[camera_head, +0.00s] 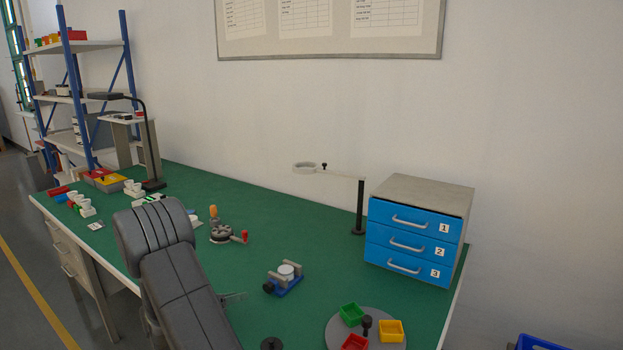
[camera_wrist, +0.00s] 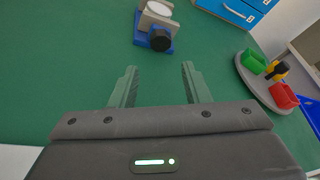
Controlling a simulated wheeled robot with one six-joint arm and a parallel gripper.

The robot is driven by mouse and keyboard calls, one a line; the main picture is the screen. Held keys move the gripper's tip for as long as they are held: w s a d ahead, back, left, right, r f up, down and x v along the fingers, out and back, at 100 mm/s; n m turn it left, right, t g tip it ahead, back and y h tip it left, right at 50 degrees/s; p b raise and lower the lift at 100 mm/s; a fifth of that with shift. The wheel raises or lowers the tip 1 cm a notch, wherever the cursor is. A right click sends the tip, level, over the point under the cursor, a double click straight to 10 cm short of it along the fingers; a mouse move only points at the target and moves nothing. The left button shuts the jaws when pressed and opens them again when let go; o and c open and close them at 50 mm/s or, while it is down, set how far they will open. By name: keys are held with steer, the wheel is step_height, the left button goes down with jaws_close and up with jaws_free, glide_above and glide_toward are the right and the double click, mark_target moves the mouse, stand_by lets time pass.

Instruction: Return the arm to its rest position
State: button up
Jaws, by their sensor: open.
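My arm reaches over the green bench from the bottom of the head view. In the wrist view my gripper (camera_wrist: 160,86) is open, its two fingers apart with nothing but bare green bench top between them. In the head view only a small part of my gripper (camera_head: 234,298) shows beyond the dark arm link. A small blue vise (camera_head: 286,284) with a round white piece (camera_head: 287,271) in it stands ahead of the fingertips, apart from them. The vise also shows at the top of the wrist view (camera_wrist: 153,38).
A grey round tray (camera_head: 340,335) with green, red and yellow bins is at the front right. A blue three-drawer cabinet (camera_head: 413,240) stands behind it. A magnifier stand (camera_head: 359,208), a tool with orange and red handles (camera_head: 222,232) and a black lamp (camera_head: 152,150) stand on the bench (camera_head: 300,235).

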mark_target(267, 289)
steer(key=v, duration=0.3)
steer(key=shift+a, duration=0.1)
steer(key=p+x, duration=0.1)
steer(key=x, duration=1.2)
steer(key=shift+w+f, duration=0.1)
steer(key=shift+m+y, duration=0.4)
steer(key=shift+m, duration=0.3)
steer(key=m+y, duration=0.1)
steer(key=m+t+y, duration=0.1)
steer(key=m, duration=0.1)
steer(key=shift+d+m+t+b, duration=0.3)
steer(key=shift+d+b, duration=0.05)
steer(key=shift+b, duration=0.05)
steer(key=shift+s+d+m+t+y+p, duration=0.15)
steer(key=shift+m+t+y+p, duration=0.3)
steer(key=shift+m, duration=0.6)
steer(key=shift+s+d+m+t+y+p, duration=0.15)
steer(key=shift+m+t+y+p, duration=0.3)
steer(key=shift+m, duration=0.6)
steer(key=shift+y, duration=0.3)
steer(key=v, duration=0.2)
steer(key=b+v, duration=0.1)
steer(key=v, duration=0.2)
steer(key=shift+a, duration=0.25)
steer(key=shift+s+a+r, duration=0.15)
steer(key=shift+s+r, duration=0.15)
steer(key=shift+s, duration=0.2)
